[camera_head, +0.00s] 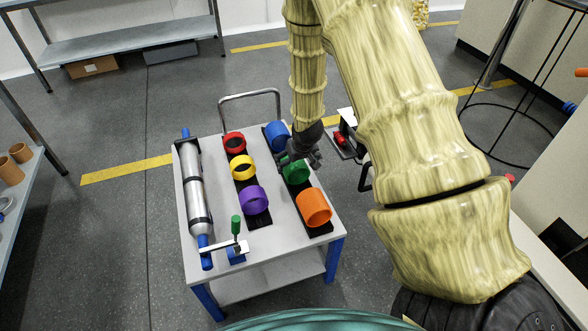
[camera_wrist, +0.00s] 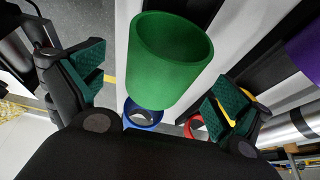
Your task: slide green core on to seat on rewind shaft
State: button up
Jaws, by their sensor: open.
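The green core (camera_head: 295,172) rests on the black rack strip on the right of the cart, between a blue core and an orange core. My gripper (camera_head: 300,155) is just above and beside it and partly hides it. In the wrist view the green core (camera_wrist: 170,62) lies between the two spread fingers (camera_wrist: 160,90), with gaps on both sides. The gripper is open and empty. The rewind shaft (camera_head: 195,190) appears to be the silver roller with blue ends along the cart's left side. A green-handled clamp (camera_head: 236,226) stands near its front end.
Red (camera_head: 234,142), yellow (camera_head: 242,168) and purple (camera_head: 254,200) cores sit on the left strip. The blue core (camera_head: 277,135) and orange core (camera_head: 314,207) flank the green one closely. A strip of white cart top (camera_head: 222,215) is bare beside the roller.

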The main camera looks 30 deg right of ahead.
aim_at(294, 175)
jog(key=x, duration=0.2)
jog(key=b+x, duration=0.1)
jog(key=x, duration=0.1)
jog(key=shift+a+f, duration=0.1)
jog(key=shift+a, duration=0.05)
jog(key=c, duration=1.1)
notch_tip(294, 175, up, 10)
jog(key=p, duration=0.2)
jog(key=shift+p, duration=0.3)
jog(key=o, duration=0.5)
jog(key=shift+c, duration=0.2)
jog(key=c, duration=0.5)
